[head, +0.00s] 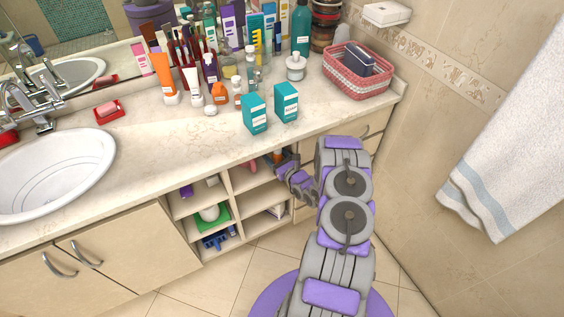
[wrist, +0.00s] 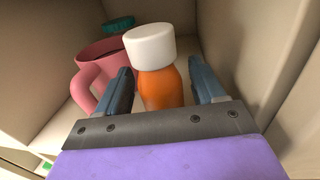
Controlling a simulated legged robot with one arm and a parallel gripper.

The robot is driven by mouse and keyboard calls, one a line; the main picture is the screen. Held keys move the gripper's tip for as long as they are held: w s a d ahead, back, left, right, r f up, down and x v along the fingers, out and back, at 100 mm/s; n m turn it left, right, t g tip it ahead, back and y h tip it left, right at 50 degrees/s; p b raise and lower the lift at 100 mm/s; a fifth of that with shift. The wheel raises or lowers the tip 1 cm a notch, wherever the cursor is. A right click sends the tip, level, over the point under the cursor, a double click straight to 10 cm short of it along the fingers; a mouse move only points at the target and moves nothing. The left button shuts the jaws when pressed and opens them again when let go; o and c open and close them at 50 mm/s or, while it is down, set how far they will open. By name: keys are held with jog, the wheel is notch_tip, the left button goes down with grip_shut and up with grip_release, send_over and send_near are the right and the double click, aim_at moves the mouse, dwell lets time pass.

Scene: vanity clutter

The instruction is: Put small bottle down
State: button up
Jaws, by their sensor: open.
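The small bottle (wrist: 160,85), orange with a white cap, stands upright in a shelf compartment in the wrist view. My gripper (wrist: 161,78) is open, with one finger on each side of the bottle. The bottle's lower part is hidden behind the gripper's base. In the head view my gripper (head: 283,163) reaches into the upper right compartment of the open shelf unit (head: 232,182) under the counter. A bit of orange (head: 277,155) shows there beside the gripper.
A pink mug (wrist: 91,76) stands close left of the bottle, with a teal-topped item (wrist: 118,25) behind it. The compartment wall (wrist: 250,50) rises close on the right. The countertop (head: 170,150) above holds several bottles, two teal boxes and a pink basket (head: 355,80).

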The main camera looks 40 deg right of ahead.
jog(key=s+a+p, duration=0.1)
jog(key=s+p, duration=0.1)
jog(key=s, duration=0.9)
jog(key=shift+s, duration=0.35)
